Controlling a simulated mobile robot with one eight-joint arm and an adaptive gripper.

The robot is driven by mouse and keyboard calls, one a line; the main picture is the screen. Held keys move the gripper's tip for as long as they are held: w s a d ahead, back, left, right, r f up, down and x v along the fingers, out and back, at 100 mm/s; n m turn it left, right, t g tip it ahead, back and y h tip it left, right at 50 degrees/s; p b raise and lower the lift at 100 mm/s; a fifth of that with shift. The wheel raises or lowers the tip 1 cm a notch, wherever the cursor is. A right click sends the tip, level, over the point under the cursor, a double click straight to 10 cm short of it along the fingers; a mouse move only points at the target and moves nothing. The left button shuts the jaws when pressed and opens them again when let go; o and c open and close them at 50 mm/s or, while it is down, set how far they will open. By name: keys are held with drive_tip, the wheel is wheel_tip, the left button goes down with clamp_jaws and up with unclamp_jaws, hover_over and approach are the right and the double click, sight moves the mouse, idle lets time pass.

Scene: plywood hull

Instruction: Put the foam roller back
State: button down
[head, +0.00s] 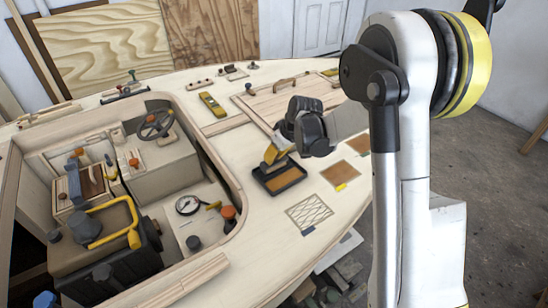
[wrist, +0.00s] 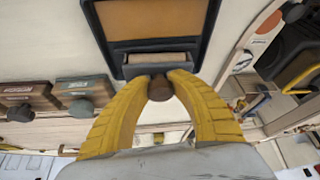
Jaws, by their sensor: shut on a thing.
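A dark tray (head: 293,184) with an orange-brown bottom lies on the pale plywood deck. It also shows at the top of the wrist view (wrist: 210,22). My gripper (head: 268,163) is at the tray's left end, its yellow fingers pointing down. In the wrist view my gripper (wrist: 161,78) is shut on the brown rounded handle of the foam roller (wrist: 160,90). A pale grey bar, perhaps the roller's foam, lies just beyond the fingertips at the tray's near end. I cannot tell whether it touches the tray. The roller is mostly hidden in the head view.
A cockpit opening with a gauge (head: 188,205) and an orange knob (head: 229,212) lies left of the tray. A mesh patch (head: 309,213) and brown patches (head: 339,174) lie to the right. A yellow level (head: 211,104) is farther back. Knobbed blocks (wrist: 86,92) show at wrist-view left.

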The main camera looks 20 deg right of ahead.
drive_tip(key=c, duration=1.2)
unclamp_jaws()
drive_tip(key=shift+f, duration=0.1)
drive_tip(key=shift+r, duration=0.35)
drive_tip(key=p+v, duration=0.5)
drive_tip(key=v, duration=0.7)
drive_tip(key=s+a+r+m+t+h, duration=0.1)
drive_tip(key=s+a+r+m, duration=0.15)
drive_tip(key=s+r, duration=0.8)
drive_tip(key=shift+s+f+m+t+h, duration=0.15)
drive_tip(key=shift+s+m+t+h, duration=0.3)
drive_tip(key=shift+s, duration=2.05)
drive_tip(key=shift+s+f+m+t+h, duration=0.15)
drive_tip(key=shift+s+m, duration=0.5)
drive_tip(key=shift+s, duration=1.9)
drive_tip(key=shift+s+f+m+t+h, duration=0.15)
drive_tip(key=shift+s+m+t, duration=0.35)
drive_tip(key=shift+s, duration=2)
